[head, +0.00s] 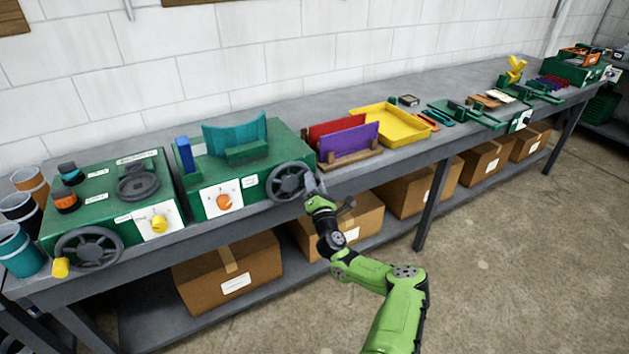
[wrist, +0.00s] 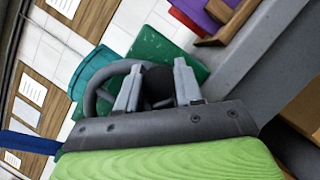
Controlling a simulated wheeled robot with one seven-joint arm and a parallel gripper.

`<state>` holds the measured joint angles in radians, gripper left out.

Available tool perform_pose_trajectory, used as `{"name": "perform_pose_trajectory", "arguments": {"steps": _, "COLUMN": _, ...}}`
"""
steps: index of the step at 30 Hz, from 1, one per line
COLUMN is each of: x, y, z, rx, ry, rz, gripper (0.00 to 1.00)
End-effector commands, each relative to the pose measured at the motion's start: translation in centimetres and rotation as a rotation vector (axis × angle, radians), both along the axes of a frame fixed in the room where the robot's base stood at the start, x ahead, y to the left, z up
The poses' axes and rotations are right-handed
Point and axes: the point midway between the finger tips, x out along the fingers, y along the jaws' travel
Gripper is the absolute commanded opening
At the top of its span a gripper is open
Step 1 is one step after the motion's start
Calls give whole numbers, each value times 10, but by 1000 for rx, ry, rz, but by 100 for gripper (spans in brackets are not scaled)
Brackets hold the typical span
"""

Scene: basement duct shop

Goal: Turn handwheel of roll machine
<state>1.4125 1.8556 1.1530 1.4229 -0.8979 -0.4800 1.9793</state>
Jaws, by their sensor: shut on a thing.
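The roll machine is a green box (head: 262,190) on the bench with a curved teal sheet (head: 236,134) on top. Its dark grey handwheel (head: 287,182) is on the front right, and part of its rim (wrist: 93,92) also shows in the wrist view. My gripper (head: 315,187) is at the right side of this wheel. In the wrist view, the two grey fingers of my gripper (wrist: 158,88) are on either side of a dark knob (wrist: 157,80) at the wheel and shut on it. In the head view my gripper hides this knob.
Another green machine (head: 105,200) with a handwheel (head: 89,248) and yellow knob stands at the left. A rack with red and purple sheets (head: 348,140) and a yellow tray (head: 392,124) are to the right. Cardboard boxes (head: 226,273) fill the lower shelf. The floor (head: 500,260) in front is clear.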

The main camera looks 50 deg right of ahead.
Motion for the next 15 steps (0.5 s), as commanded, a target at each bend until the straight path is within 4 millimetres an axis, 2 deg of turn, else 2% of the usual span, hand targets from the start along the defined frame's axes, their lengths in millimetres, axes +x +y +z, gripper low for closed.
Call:
{"name": "perform_pose_trajectory", "arguments": {"steps": 14, "x": 1, "y": 3, "z": -6, "rx": 21, "ry": 2, "rz": 7, "gripper": 0}}
{"name": "perform_pose_trajectory", "arguments": {"steps": 15, "x": 1, "y": 3, "z": -6, "rx": 21, "ry": 3, "rz": 8, "gripper": 40}}
